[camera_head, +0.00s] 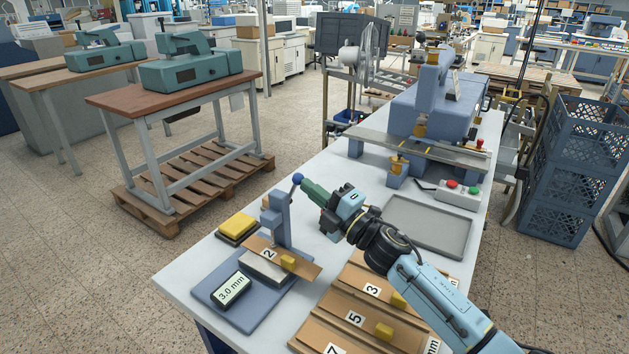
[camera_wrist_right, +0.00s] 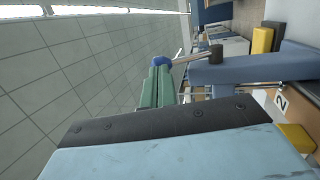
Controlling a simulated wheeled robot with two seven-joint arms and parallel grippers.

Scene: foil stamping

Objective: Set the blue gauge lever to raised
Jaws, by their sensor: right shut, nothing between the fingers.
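The blue gauge (camera_head: 280,222) stands on a blue base plate at the near left of the table. Its lever ends in a blue ball knob (camera_head: 298,178) and angles up from the post's top in the head view. The knob (camera_wrist_right: 162,62) and its thin rod (camera_wrist_right: 190,54) also show in the right wrist view. My right gripper (camera_head: 306,185) is shut and empty, its green fingertips (camera_wrist_right: 159,72) right at the knob. I cannot tell whether they touch it. A brown board marked 2 (camera_head: 310,269) lies in the gauge. My left gripper is out of view.
A display reading 3.0 mm (camera_head: 231,290) and a yellow pad (camera_head: 238,225) sit near the gauge. Brown boards with yellow blocks (camera_head: 345,318) lie at the front. A grey tray (camera_head: 440,209) and a stamping press (camera_head: 430,105) stand beyond my right arm.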

